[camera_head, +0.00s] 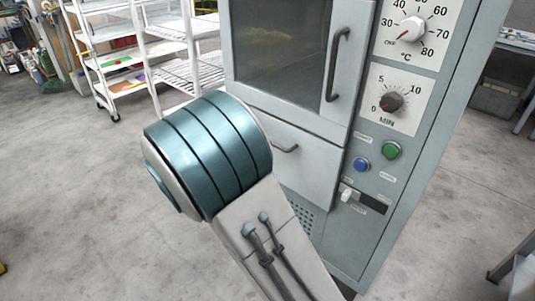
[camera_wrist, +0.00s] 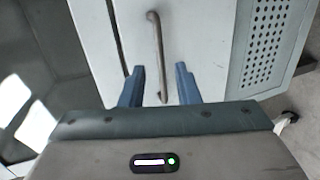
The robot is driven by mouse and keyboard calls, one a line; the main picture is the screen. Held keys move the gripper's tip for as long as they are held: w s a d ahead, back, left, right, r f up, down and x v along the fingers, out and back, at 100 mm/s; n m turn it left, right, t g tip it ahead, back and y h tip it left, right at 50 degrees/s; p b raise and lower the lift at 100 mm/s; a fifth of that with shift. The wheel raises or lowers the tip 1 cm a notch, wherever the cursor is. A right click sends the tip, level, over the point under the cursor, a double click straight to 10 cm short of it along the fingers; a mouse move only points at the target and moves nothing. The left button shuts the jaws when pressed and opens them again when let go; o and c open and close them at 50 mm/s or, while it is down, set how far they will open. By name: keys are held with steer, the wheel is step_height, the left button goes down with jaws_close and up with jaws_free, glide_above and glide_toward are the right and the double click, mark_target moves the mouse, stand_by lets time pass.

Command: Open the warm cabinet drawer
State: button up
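The warm cabinet (camera_head: 408,180) is a tall grey-green unit with a windowed upper door (camera_head: 285,45). Its drawer (camera_head: 315,172) is a light panel below that door and looks shut. The drawer's small curved metal handle (camera_head: 287,148) shows beside my arm. In the wrist view the drawer front (camera_wrist: 205,40) fills the upper middle, and the handle (camera_wrist: 157,45) runs up and down the picture. My gripper (camera_wrist: 160,68) is open, with its two blue fingers on either side of the handle's lower part. Contact cannot be told. My arm hides the gripper in the head view.
The upper door has its own long handle (camera_head: 337,65). Dials, a green button (camera_head: 391,150), a blue button (camera_head: 362,165) and a switch (camera_head: 347,195) sit to the right of the drawer. A white wire shelf (camera_head: 125,50) stands at the back left. Floor at the left is clear.

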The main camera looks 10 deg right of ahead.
steer(key=shift+n+t, duration=0.4)
steer(key=shift+t, duration=0.5)
steer(key=x, duration=0.4)
steer(key=w+a+b+x, duration=0.1)
steer(key=x, duration=0.3)
steer(key=w+a+f+b+x, duration=0.1)
steer(key=x, duration=0.3)
steer(key=shift+w+d, duration=0.3)
steer(key=shift+w, duration=0.05)
steer(key=shift+c, duration=0.3)
jaws_close()
